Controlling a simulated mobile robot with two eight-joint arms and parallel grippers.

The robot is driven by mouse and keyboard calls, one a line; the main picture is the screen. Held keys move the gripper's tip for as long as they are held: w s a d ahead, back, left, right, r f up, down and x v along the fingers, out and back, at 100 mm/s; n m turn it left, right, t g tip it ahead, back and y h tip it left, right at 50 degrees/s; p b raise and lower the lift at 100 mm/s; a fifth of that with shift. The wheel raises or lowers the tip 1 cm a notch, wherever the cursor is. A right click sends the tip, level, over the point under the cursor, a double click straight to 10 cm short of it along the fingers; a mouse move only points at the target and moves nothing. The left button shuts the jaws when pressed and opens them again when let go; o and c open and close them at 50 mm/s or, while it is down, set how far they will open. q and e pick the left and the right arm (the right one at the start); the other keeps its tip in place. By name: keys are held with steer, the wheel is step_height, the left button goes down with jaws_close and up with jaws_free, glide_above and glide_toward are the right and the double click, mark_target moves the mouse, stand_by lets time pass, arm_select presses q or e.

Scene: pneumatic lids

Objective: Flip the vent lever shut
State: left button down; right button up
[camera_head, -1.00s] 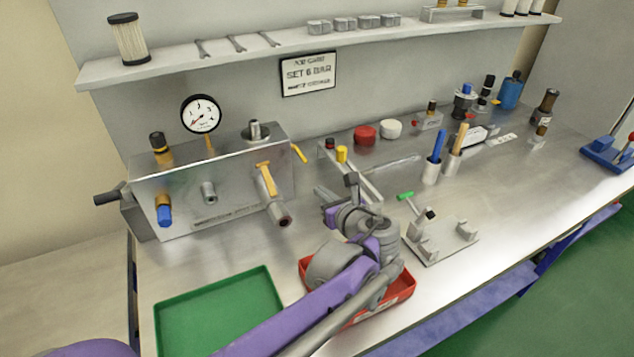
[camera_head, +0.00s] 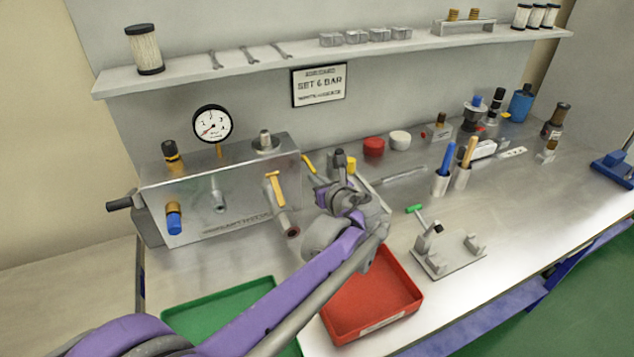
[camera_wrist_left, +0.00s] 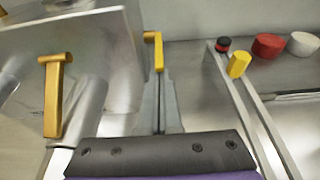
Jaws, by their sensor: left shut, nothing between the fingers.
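The grey metal valve box (camera_head: 215,185) stands at the left of the bench. A yellow lever (camera_head: 275,188) hangs on its front pipe, and shows at left in the wrist view (camera_wrist_left: 55,95). A second yellow lever (camera_head: 308,163) projects from the box's right side; in the wrist view (camera_wrist_left: 158,52) its handle points down toward my fingers. I cannot tell by label which is the vent lever. My left gripper (camera_head: 318,181) is shut and empty, just right of the box. In the wrist view its fingertips (camera_wrist_left: 160,82) appear close to the side lever's lower end; contact is unclear.
A yellow-capped rail stand (camera_wrist_left: 239,65) is close to the right of my fingers. The red tray (camera_head: 372,300) and green tray (camera_head: 215,305) lie below my arm. A pressure gauge (camera_head: 212,124) stands over the box. A small fixture (camera_head: 448,255) is at right.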

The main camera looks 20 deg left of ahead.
mark_target(311, 167)
arm_select(q)
steer(key=shift+r+g+h+p, duration=0.8)
steer(key=shift+r+p, duration=0.25)
steer(key=shift+p, duration=0.25)
step_height(311, 167, up, 2)
steer(key=shift+w+a+r+g+h+p, duration=0.1)
steer(key=shift+a+g+h+p, duration=0.05)
steer(key=shift+g+h+p, duration=0.9)
steer(key=shift+w+a+r+g+h+p, duration=0.15)
steer(key=shift+w+r+g+h+p, duration=0.1)
steer(key=shift+r+h+p, duration=0.35)
steer(key=shift+w+a+r+p, duration=0.2)
steer(key=shift+a+r+p, duration=0.15)
steer(key=shift+r, duration=0.15)
steer(key=shift+w+a+r+p, duration=0.2)
steer(key=shift+r+p, duration=0.15)
steer(key=shift+r, duration=0.1)
steer(key=shift+w+a+r, duration=0.35)
steer(key=shift+a+r, duration=0.1)
steer(key=shift+f, duration=0.15)
arm_select(e)
step_height(311, 167, up, 9)
steer(key=w, duration=0.2)
steer(key=shift+w+t, duration=0.15)
steer(key=shift+t, duration=0.15)
arm_select(q)
steer(key=shift+s+d, duration=0.1)
arm_select(e)
steer(key=shift+r, duration=0.1)
